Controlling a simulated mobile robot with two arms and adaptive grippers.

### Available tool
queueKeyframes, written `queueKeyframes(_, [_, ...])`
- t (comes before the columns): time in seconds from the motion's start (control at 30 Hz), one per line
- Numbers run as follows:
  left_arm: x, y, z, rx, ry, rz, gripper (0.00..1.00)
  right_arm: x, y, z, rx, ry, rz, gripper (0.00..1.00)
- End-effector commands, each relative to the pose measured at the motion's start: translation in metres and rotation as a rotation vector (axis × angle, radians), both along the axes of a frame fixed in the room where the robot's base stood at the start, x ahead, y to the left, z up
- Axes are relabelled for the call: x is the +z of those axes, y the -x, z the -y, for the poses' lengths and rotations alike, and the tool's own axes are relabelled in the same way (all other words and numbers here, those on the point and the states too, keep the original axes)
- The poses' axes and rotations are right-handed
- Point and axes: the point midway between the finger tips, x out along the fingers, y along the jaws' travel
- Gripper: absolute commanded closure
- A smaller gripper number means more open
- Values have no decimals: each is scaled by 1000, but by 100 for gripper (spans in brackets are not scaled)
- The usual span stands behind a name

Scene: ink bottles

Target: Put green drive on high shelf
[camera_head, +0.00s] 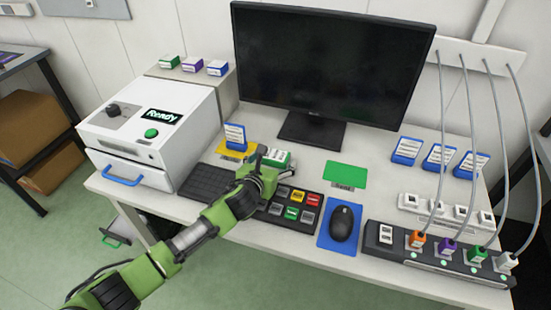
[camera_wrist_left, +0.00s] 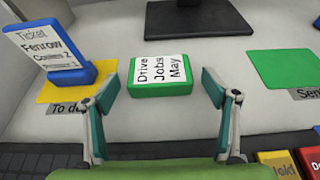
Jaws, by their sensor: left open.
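The green drive (camera_wrist_left: 160,75), a green block with a white label reading "Drive Jobs May", lies flat on the desk. In the head view the green drive (camera_head: 279,156) is partly hidden by my gripper. My left gripper (camera_wrist_left: 158,100) is open, its fingers spread to either side just short of the drive, with nothing between them. In the head view my left gripper (camera_head: 262,165) is above the keyboard's back edge. A raised shelf (camera_head: 187,74) behind the white machine holds a green, a purple and a blue box. My right gripper is not in view.
A ticket stand (camera_head: 235,137) on a yellow mat (camera_wrist_left: 52,92) is left of the drive. A green mat (camera_head: 345,174) is to its right, and the monitor (camera_head: 335,65) stands behind. The white machine (camera_head: 150,135) reads "Ready". A mouse (camera_head: 342,222) and cabled drive dock (camera_head: 440,262) are at right.

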Motion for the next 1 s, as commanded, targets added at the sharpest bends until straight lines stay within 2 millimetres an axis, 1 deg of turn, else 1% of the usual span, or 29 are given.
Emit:
queueKeyframes(0.17, [0,0,0,0,0,0,22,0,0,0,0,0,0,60])
queueKeyframes(0.2, [0,0,0,0,0,0,32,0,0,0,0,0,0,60])
queueKeyframes(0.27, [0,0,0,0,0,0,48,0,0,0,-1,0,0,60])
queueKeyframes(0.3, [0,0,0,0,1,0,58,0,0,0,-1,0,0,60])
queueKeyframes(0.33, [0,0,0,0,1,0,66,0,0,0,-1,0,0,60])
queueKeyframes(0.43, [1,0,0,0,1,1,66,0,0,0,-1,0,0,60])
queueKeyframes(0.47, [1,0,0,0,1,1,70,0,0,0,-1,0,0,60])
queueKeyframes(0.67, [2,0,0,0,0,1,70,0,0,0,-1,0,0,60])
queueKeyframes(0.77, [6,0,0,1,0,2,70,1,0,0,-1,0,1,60])
queueKeyframes(0.87, [16,-1,0,0,1,3,70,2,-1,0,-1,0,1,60])
queueKeyframes(1.0, [38,1,-1,-1,-1,6,70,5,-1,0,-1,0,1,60])
